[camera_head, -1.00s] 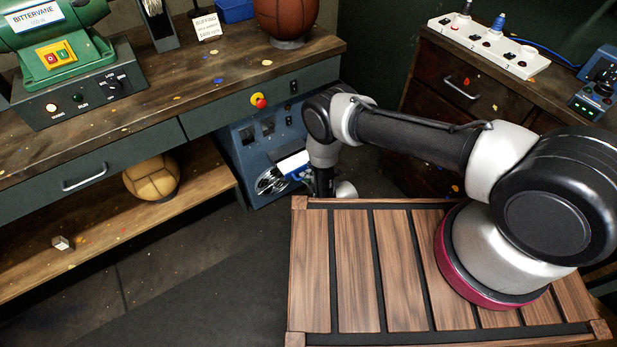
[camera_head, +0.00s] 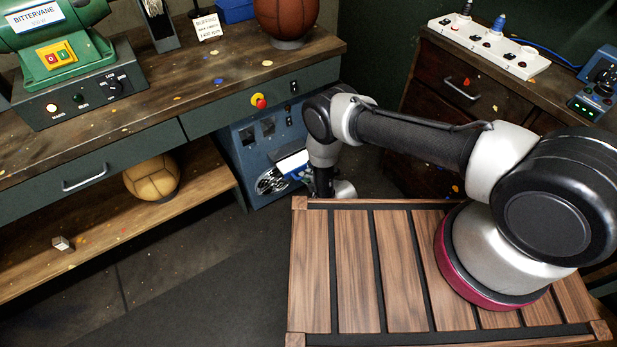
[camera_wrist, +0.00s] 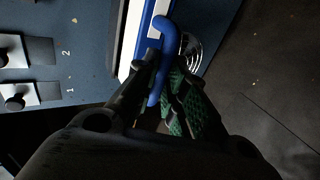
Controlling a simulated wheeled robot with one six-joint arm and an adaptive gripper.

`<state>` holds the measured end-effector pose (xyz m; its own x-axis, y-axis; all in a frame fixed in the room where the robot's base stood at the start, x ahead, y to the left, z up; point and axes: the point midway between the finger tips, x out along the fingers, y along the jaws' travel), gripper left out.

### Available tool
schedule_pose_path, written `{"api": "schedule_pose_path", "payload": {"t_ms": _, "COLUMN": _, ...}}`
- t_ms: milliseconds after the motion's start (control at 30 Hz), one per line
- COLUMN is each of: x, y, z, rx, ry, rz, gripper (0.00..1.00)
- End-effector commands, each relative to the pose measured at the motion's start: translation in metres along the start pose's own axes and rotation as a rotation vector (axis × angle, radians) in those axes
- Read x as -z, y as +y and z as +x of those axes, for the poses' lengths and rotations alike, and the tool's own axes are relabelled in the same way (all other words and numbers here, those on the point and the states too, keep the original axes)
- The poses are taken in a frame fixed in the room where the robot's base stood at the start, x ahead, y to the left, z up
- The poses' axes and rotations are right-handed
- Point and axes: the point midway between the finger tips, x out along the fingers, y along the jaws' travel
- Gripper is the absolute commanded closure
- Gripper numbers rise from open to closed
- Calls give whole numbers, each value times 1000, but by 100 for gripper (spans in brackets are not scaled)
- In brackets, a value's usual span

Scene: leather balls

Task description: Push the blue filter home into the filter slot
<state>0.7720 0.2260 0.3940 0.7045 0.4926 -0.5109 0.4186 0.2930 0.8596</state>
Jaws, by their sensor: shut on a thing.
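The blue filter (camera_head: 292,164) shows its white face and blue edge at the front of the blue cabinet (camera_head: 231,137) below the bench. In the wrist view the filter (camera_wrist: 138,38) is a white strip with a blue frame and a looped blue handle (camera_wrist: 168,32). My gripper (camera_wrist: 163,88), with green textured pads, is shut on this handle. In the head view the gripper is small, dark and partly hidden by my wrist. The filter slot is hidden behind the filter, and I cannot tell how deep the filter sits.
In the wrist view, two black-knobbed latches (camera_wrist: 16,97) marked 1 and 2 sit on the cabinet face. A round metal grille (camera_head: 271,181) is beside the filter. The bench (camera_head: 215,85) overhangs the cabinet, with a red-and-yellow stop button (camera_head: 260,101). Open floor (camera_head: 215,270) lies in front.

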Motion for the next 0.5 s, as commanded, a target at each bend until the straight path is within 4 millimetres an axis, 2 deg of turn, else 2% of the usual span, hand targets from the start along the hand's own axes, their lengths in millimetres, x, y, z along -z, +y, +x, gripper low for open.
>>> {"api": "schedule_pose_path", "payload": {"t_ms": 500, "x": 0, "y": 5, "z": 8, "rx": -2, "ry": 0, "rz": 0, "gripper": 100}}
